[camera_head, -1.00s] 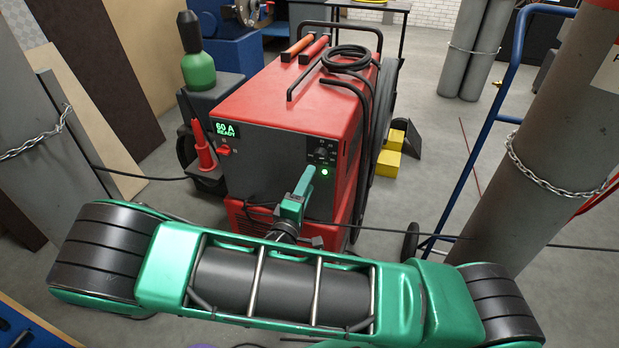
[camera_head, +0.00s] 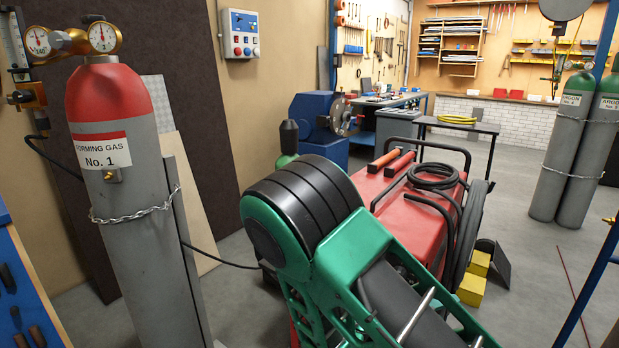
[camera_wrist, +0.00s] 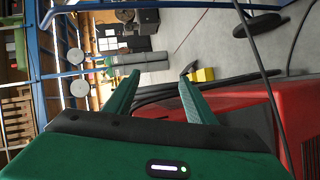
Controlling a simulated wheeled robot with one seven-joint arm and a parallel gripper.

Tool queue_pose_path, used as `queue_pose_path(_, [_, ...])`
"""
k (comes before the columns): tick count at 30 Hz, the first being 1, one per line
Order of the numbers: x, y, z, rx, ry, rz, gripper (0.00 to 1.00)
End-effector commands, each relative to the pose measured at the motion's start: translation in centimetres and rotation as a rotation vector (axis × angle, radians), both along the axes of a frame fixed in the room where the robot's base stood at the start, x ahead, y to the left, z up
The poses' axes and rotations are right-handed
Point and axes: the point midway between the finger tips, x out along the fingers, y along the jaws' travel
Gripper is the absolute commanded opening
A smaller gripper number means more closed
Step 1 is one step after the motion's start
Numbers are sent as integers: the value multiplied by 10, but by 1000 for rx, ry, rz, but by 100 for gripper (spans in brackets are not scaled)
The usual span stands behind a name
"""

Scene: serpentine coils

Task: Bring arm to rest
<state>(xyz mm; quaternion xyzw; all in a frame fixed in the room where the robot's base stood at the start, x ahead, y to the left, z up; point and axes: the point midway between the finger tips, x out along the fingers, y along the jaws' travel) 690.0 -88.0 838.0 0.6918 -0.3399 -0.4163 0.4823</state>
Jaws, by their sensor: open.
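In the wrist view my gripper (camera_wrist: 159,77) shows two green fingers spread apart, with nothing between them. The red welding machine (camera_wrist: 245,115) lies close below and right of the fingers there. In the head view my green and black arm is raised across the lower middle. It hides much of the red welding machine (camera_head: 420,205), including its front panel. My gripper itself is hidden in the head view. A black cable coil (camera_head: 435,177) lies on top of the machine.
A grey forming gas cylinder (camera_head: 135,230) with a red top stands chained at the left. Two argon cylinders (camera_head: 565,150) stand at the back right. Yellow blocks (camera_head: 474,280) lie on the floor beside the machine. The grey floor (camera_head: 525,265) right of them is largely clear.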

Motion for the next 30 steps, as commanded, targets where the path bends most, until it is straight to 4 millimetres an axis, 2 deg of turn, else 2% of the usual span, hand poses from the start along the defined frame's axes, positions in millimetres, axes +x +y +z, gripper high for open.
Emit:
queue_pose_path(1, [-8,-16,3,51,10,-68,50])
queue_pose_path(6, [-41,-56,7,209,56,-261,50])
queue_pose_path(12, [-81,-86,14,405,102,-451,50])
queue_pose_path(21, [-138,-107,34,708,140,-654,50])
queue_pose_path(30, [-189,-108,68,1000,140,-749,50])
